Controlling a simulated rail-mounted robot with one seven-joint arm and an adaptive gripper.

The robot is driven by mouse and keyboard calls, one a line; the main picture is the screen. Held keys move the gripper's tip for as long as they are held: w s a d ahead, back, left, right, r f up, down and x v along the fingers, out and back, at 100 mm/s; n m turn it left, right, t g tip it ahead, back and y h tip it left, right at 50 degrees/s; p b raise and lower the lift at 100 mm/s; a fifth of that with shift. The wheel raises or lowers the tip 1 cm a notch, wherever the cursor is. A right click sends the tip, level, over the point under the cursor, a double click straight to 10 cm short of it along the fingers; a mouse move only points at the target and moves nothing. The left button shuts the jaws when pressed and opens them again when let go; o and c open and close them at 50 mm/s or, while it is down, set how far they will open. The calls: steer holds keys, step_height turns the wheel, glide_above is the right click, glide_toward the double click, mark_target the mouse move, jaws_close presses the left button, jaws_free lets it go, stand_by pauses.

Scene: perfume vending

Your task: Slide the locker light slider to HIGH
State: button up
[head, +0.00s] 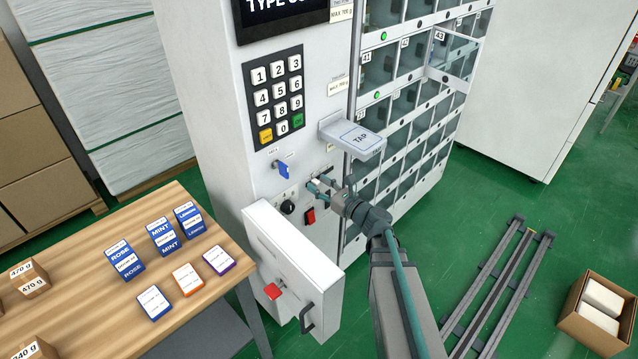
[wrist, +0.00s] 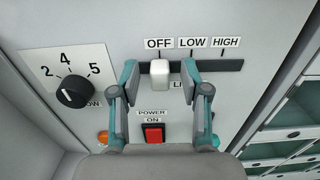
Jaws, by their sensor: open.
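The locker light slider (wrist: 160,73) is a white knob on a dark horizontal slot (wrist: 220,66) in the wrist view. It stands under the OFF label (wrist: 158,43). The LOW label (wrist: 192,43) and the HIGH label (wrist: 226,43) are to its right. My gripper (wrist: 165,78) is open, with one finger on each side of the knob. Small gaps seem to show beside the knob, but I cannot tell if a finger touches it. In the head view my gripper (head: 322,184) is at the panel and hides the slider.
A black dial (wrist: 73,91) is left of the slider, and a red power switch (wrist: 153,133) is below it. The TAP reader (head: 352,137) juts out above my gripper. An open white door (head: 290,260) stands below left. Lockers (head: 400,140) are to the right, one door open.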

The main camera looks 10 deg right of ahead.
steer(key=shift+w+a, duration=0.15)
steer(key=shift+w, duration=0.1)
jaws_close()
stand_by(0.3)
